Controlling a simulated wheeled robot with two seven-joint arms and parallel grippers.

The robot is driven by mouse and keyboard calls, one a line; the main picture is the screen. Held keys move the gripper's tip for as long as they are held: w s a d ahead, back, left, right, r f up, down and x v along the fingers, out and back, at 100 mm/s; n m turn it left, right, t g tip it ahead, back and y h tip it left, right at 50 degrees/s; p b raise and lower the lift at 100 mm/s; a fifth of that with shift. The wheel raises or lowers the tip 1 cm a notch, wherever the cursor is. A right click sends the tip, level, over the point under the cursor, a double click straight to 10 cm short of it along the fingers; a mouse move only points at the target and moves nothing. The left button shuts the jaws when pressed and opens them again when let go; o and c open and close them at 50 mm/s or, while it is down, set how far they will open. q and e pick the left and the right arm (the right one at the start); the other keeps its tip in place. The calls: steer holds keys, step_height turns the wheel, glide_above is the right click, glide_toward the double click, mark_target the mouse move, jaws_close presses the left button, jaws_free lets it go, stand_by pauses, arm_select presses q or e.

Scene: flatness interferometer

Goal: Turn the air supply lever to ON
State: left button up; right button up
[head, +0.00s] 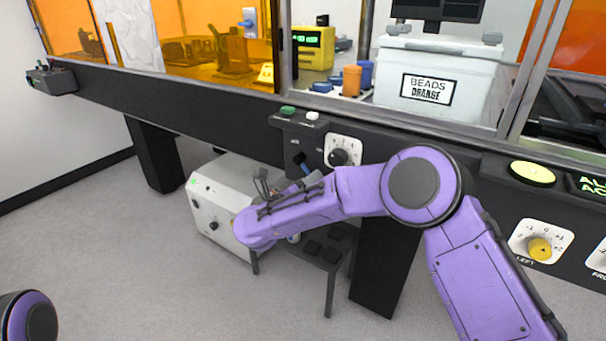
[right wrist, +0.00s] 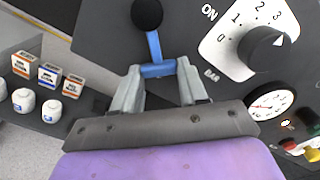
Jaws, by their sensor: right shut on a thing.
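The air supply lever is a blue bar with a black ball knob. It shows in the right wrist view (right wrist: 153,47) on a dark panel, its knob end pointing up and slightly left. The word ON is printed to the right of the knob. In the head view the lever (head: 306,170) is small and partly hidden by my right gripper. My right gripper (right wrist: 159,86) has its two fingers on either side of the lever's blue lower part, shut on it. In the head view the right gripper (head: 312,181) is mostly behind my purple forearm. My left gripper is out of view.
A white BAR dial (right wrist: 250,40) with a black knob sits close right of the lever, with a pressure gauge (right wrist: 272,104) below it. Small boxes (right wrist: 50,74) and white jars (right wrist: 24,100) stand at left. A white cabinet (head: 212,200) is below the bench.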

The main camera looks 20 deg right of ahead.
mark_target(322, 162)
steer(key=r+n+p, duration=0.1)
steer(key=p, duration=0.1)
steer(key=r+n+p, duration=0.1)
steer(key=n, duration=0.1)
steer(key=s+r+n+p, duration=0.1)
steer(key=n+p, duration=0.1)
steer(key=shift+s+d+p, duration=0.1)
steer(key=shift+d+p, duration=0.2)
steer(key=shift+d, duration=0.1)
steer(key=shift+s+d+r+n+p, duration=0.1)
steer(key=shift+r+n+p, duration=0.2)
steer(key=shift+n+p, duration=0.6)
steer(key=shift+d+r+n+p, duration=0.1)
steer(key=shift+r+n+p, duration=0.2)
steer(key=shift+n+p, duration=0.6)
steer(key=shift+n, duration=0.3)
steer(key=o, duration=1.1)
steer(key=shift+a, duration=0.1)
steer(key=shift+c, duration=0.2)
steer(key=b+v, duration=0.1)
steer(key=v, duration=0.9)
steer(key=shift+s+a, duration=0.2)
